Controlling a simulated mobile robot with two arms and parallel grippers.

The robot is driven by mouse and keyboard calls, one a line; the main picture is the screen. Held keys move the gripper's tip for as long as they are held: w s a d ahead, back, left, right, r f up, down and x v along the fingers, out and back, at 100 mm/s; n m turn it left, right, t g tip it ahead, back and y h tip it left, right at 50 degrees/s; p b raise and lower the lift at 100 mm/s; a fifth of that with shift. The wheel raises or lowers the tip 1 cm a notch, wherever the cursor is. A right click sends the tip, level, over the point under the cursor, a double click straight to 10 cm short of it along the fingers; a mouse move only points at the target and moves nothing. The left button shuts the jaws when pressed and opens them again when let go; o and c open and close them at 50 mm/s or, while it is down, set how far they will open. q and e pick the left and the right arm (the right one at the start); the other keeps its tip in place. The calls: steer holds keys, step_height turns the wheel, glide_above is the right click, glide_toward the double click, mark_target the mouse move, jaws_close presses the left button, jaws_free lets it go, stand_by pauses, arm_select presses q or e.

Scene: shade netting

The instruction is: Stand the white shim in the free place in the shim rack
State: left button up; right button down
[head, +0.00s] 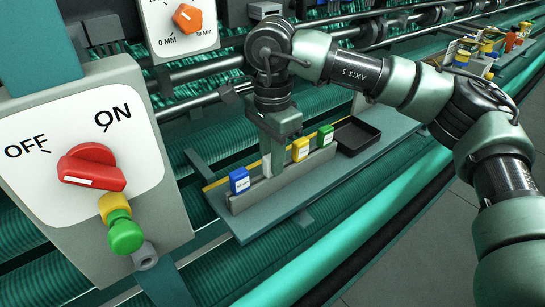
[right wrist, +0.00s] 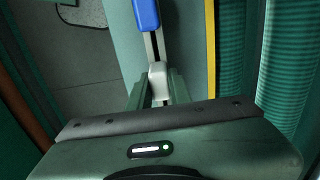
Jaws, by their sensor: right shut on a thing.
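The grey shim rack (head: 283,181) is a long narrow holder on a flat green-grey board. A blue shim (head: 239,181) stands at its near left end; a yellow shim (head: 300,149) and a green shim (head: 325,136) stand farther right. My right gripper (head: 273,158) points down over the rack between the blue and yellow shims. It is shut on the white shim (head: 266,165), partly hidden by the fingers. In the right wrist view the white shim (right wrist: 158,84) is between the fingers, in line with the rack and blue shim (right wrist: 146,15). I cannot tell how deep it sits.
A black tray (head: 357,136) lies on the board (head: 262,229) beyond the green shim. A switch box with a red knob (head: 92,168) stands at the left, close to the board. A dial with an orange knob (head: 187,18) is behind. Rollers and green netting surround the board.

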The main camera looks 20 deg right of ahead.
steer(key=c, duration=1.2)
jaws_free()
step_height(320, 180, up, 7)
steer(key=shift+a+b, duration=0.1)
steer(key=shift+b, duration=0.9)
steer(key=shift+r, duration=0.4)
